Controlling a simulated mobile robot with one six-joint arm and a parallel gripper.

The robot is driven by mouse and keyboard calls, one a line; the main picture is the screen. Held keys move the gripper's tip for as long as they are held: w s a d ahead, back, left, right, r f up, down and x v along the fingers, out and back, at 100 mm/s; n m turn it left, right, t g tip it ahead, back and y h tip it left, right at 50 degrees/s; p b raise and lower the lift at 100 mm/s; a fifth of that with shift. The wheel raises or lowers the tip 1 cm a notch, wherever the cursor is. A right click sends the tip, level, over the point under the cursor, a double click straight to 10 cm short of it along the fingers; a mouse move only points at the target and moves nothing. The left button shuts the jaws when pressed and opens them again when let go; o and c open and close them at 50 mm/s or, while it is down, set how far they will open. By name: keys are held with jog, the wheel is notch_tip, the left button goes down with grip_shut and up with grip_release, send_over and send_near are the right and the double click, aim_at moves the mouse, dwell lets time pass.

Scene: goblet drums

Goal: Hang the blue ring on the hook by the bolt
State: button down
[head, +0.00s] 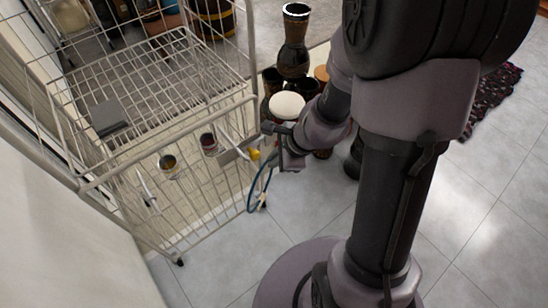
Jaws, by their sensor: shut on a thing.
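The blue ring (250,192) is a thin hoop seen tilted at the right front of the wire rack. Its upper part runs up to my gripper (270,156), which is shut on it. My gripper points left toward the rack, and its fingertips are small and partly hidden. A small yellow piece (254,154) shows right beside the fingertips; I cannot tell what it is. A pale bar with a thin prong (236,153) is on the rack's front, just left of the gripper. I cannot make out which part is the hook or the bolt.
The white wire rack (95,184) fills the left side. A grey block (109,118), a small cup (168,162) and another cup (209,143) show at it. Goblet drums (294,50) stand behind my gripper. Tiled floor (330,222) is clear in front.

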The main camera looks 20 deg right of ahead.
jog(key=shift+w+p, duration=0.35)
jog(key=shift+w, duration=0.2)
jog(key=w+a+f+p, duration=0.2)
jog(key=w, duration=0.6)
jog(key=shift+a+f, duration=0.15)
jog(key=shift+a, duration=0.25)
jog(key=shift+w, duration=0.1)
jog(key=c, duration=1.5)
grip_release()
